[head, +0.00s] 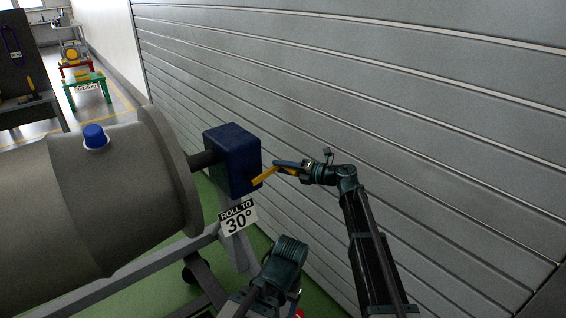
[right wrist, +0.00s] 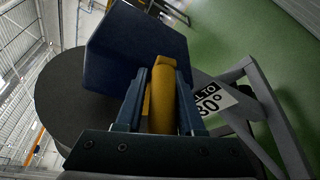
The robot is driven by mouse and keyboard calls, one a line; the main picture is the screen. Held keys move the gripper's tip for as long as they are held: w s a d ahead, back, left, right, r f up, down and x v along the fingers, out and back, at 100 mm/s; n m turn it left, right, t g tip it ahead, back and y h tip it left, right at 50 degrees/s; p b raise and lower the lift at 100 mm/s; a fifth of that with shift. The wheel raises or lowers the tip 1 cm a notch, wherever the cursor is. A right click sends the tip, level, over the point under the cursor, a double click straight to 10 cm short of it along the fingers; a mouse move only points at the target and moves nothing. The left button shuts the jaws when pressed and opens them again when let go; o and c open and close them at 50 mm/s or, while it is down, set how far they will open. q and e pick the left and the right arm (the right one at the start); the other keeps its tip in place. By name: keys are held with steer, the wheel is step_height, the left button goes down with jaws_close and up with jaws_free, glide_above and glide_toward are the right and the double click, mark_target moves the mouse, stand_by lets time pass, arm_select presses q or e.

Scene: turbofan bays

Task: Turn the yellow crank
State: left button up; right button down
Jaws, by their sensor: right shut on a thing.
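The yellow crank (head: 263,178) sticks out from the lower right of a dark blue gearbox (head: 233,158) beside the big grey engine casing. My right gripper (head: 280,168) reaches in from the right and is shut on the crank. In the right wrist view, the yellow crank (right wrist: 162,100) lies between the two blue fingers of my right gripper (right wrist: 158,108), with the blue gearbox (right wrist: 125,50) behind it. The crank's far end is partly hidden by the fingers.
The grey engine casing (head: 120,195) with a blue cap (head: 95,135) fills the left, on a grey stand. A grey slatted wall (head: 400,90) stands close behind my right arm. Green floor shows below.

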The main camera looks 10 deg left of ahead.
steer(key=shift+s+a+r+n+t+h+p, duration=0.45)
steer(key=shift+s+a+r+n+h+p, duration=0.4)
steer(key=shift+s+a+r+n+p, duration=0.8)
steer(key=shift+s+a+r+n+t+h+p, duration=0.4)
steer(key=shift+s+a+r+n+h+p, duration=0.35)
steer(key=shift+n+p, duration=0.95)
steer(key=shift+s+a+r+n+t+h+p, duration=0.45)
steer(key=shift+s+a+r+n+h+p, duration=0.75)
steer(key=shift+p, duration=1.1)
steer(key=shift+w+d+r+m+y, duration=0.15)
steer(key=shift+d+r+m+y, duration=0.1)
steer(key=shift+y, duration=0.15)
steer(key=c, duration=0.6)
jaws_free()
steer(key=shift+p+v, duration=2.65)
steer(key=shift+v, duration=4.25)
